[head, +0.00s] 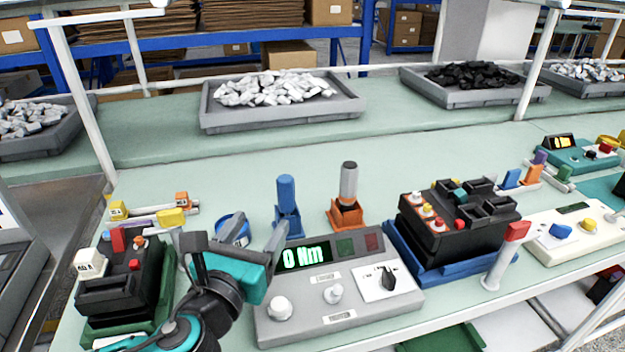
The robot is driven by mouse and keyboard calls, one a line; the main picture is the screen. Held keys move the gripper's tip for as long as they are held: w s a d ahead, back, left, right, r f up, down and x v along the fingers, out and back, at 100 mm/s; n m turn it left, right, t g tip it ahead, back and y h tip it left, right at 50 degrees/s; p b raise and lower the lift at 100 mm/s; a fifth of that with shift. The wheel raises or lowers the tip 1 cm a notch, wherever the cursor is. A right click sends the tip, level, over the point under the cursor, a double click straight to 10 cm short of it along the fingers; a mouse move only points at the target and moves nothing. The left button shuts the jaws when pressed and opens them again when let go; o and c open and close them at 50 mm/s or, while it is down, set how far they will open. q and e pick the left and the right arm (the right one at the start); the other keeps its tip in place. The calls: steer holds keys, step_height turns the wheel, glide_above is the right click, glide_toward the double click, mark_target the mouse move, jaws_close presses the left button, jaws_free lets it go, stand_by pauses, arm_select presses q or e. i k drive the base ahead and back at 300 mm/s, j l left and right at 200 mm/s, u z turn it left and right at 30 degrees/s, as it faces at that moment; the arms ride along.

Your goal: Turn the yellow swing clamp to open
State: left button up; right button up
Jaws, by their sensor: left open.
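A yellow piece (171,217), which looks like the swing clamp's handle, sits at the back right of the black fixture (120,290) at the left. My left gripper (236,243) is open and empty, to the right of the yellow piece and apart from it. It is in front of a blue round item (233,230) and at the left edge of the grey tester (340,290). The clamp's lower part is partly hidden behind my left arm. My right gripper is not in view.
The tester's display reads 0 Nm. Blue (287,205) and orange (347,205) holders with upright tools stand behind it. A black fixture on a blue base (450,270) is to the right. A rail with yellow and orange tags (150,209) lies behind the left fixture.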

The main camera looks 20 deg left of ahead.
mark_target(162, 222)
steer(key=k+l, duration=0.1)
steer(key=k, duration=0.4)
steer(key=k+l, duration=0.1)
steer(key=k, duration=0.4)
